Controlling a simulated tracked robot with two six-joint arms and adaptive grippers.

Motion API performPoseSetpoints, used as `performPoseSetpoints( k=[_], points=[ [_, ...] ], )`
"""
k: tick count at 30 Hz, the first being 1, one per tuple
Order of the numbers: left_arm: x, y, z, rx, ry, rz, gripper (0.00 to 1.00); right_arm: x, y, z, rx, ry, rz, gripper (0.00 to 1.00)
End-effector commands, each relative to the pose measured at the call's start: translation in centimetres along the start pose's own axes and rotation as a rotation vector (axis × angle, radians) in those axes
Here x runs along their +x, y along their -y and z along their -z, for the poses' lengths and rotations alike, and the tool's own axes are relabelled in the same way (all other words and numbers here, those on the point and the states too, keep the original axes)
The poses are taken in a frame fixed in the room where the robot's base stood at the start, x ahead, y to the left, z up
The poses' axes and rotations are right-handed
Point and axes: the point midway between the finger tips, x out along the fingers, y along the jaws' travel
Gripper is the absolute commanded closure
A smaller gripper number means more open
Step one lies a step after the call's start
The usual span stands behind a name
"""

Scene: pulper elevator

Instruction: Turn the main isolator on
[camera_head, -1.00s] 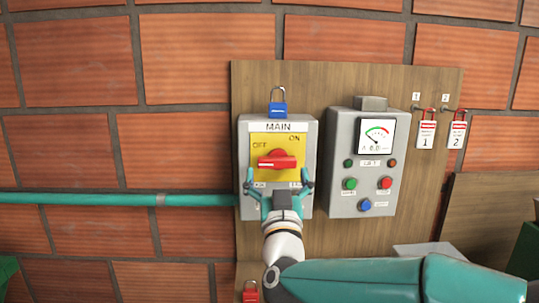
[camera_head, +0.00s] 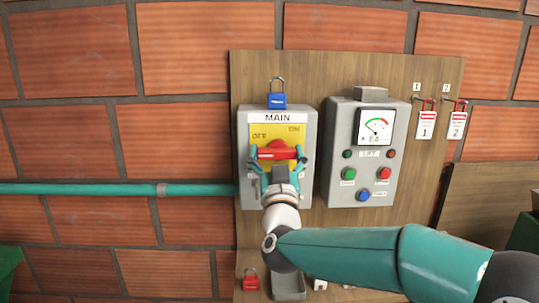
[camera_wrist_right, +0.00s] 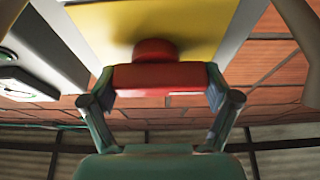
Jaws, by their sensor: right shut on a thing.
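The main isolator (camera_head: 245,190) is a grey box marked MAIN with a yellow plate (camera_head: 291,133) lettered OFF at left and ON at right. Its red handle (camera_head: 277,150) lies roughly level across the plate. My right gripper (camera_head: 278,158) is at the handle from below, with one finger at each end. In the right wrist view the red handle (camera_wrist_right: 165,78) sits between the fingers of the same gripper (camera_wrist_right: 160,88), shut on it. The lower front of the box is partly hidden by my gripper. My left gripper is not in view.
A blue padlock (camera_head: 277,100) sits on top of the box. The grey LIFT panel (camera_head: 338,190) with a meter and buttons stands close on the right. Two tagged red padlocks (camera_head: 426,123) hang farther right. A red padlock (camera_head: 250,279) is low on the board. A green pipe (camera_head: 90,189) runs left.

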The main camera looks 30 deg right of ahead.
Motion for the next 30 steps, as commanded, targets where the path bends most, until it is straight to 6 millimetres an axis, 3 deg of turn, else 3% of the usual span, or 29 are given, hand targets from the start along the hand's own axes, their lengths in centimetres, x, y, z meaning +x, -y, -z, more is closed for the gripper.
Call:
performPoseSetpoints(
  k=[14, 30],
  points=[
    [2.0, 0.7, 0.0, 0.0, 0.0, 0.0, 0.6, -0.1, 0.3, -0.3, 0.121, -0.001, -0.036, 0.47],
    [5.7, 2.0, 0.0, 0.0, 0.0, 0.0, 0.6, 0.1, 0.2, 0.0, 0.561, 0.003, -0.217, 0.47]
  ],
)
